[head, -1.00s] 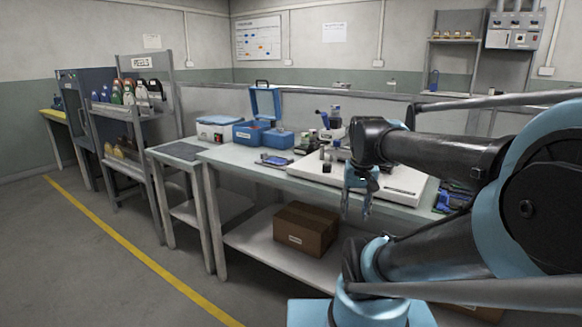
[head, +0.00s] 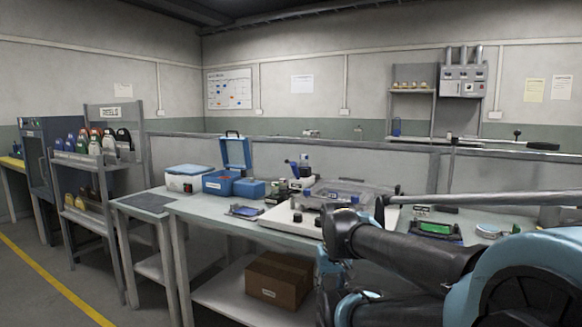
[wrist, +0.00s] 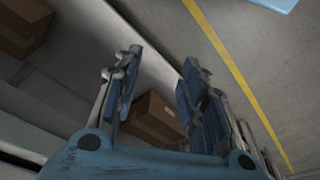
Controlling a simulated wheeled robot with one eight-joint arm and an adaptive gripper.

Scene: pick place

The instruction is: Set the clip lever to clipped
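A white flat fixture (head: 290,222) with a clear-topped box (head: 345,193) and small dark and blue parts stands on the workbench (head: 215,209). I cannot make out a clip lever or its setting; my arm hides part of the fixture's right side. My gripper (wrist: 160,72) is open in the wrist view, with nothing between its blue-padded fingers. It points down toward the floor and the low shelf, in front of the bench. In the head view it is mostly cut off or hidden below my arm.
A blue open case (head: 222,182) and a lidded cooler (head: 183,179) stand at the bench's left. A green tray (head: 436,229) lies to the right. A cardboard box (head: 275,282) is on the lower shelf. The floor at left is clear.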

